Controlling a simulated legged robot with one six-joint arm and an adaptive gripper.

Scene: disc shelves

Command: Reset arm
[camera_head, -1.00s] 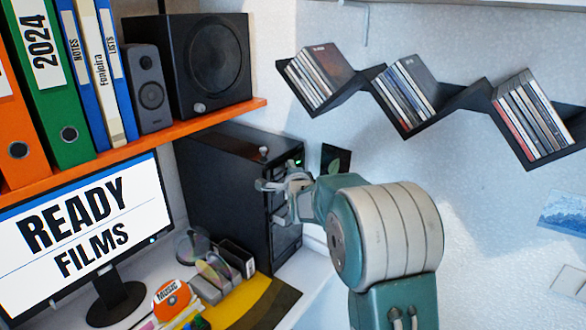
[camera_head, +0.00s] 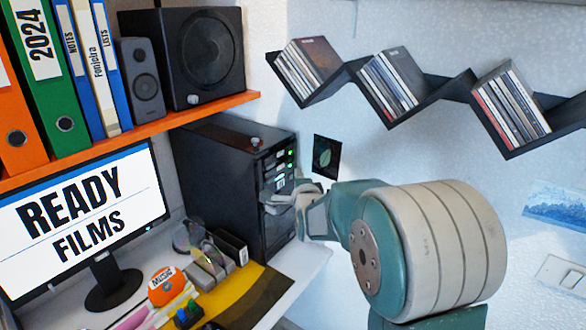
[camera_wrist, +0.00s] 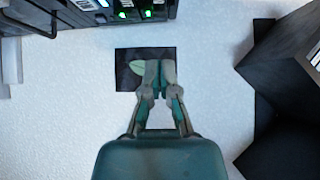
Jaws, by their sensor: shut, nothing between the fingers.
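My gripper (camera_head: 283,196) is in front of the right side of the black computer tower (camera_head: 225,170) in the head view. In the wrist view my gripper (camera_wrist: 154,68) has its fingertips together with nothing between them. Behind the tips is the small dark wall picture with a green leaf (camera_wrist: 138,66), partly hidden by the fingers. That leaf picture (camera_head: 326,157) is fully visible on the wall in the head view. My teal and white arm reaches in from the lower right.
A black zigzag shelf (camera_head: 440,83) with several discs hangs on the wall at upper right. An orange shelf (camera_head: 150,130) with binders and speakers is above the monitor (camera_head: 80,225).

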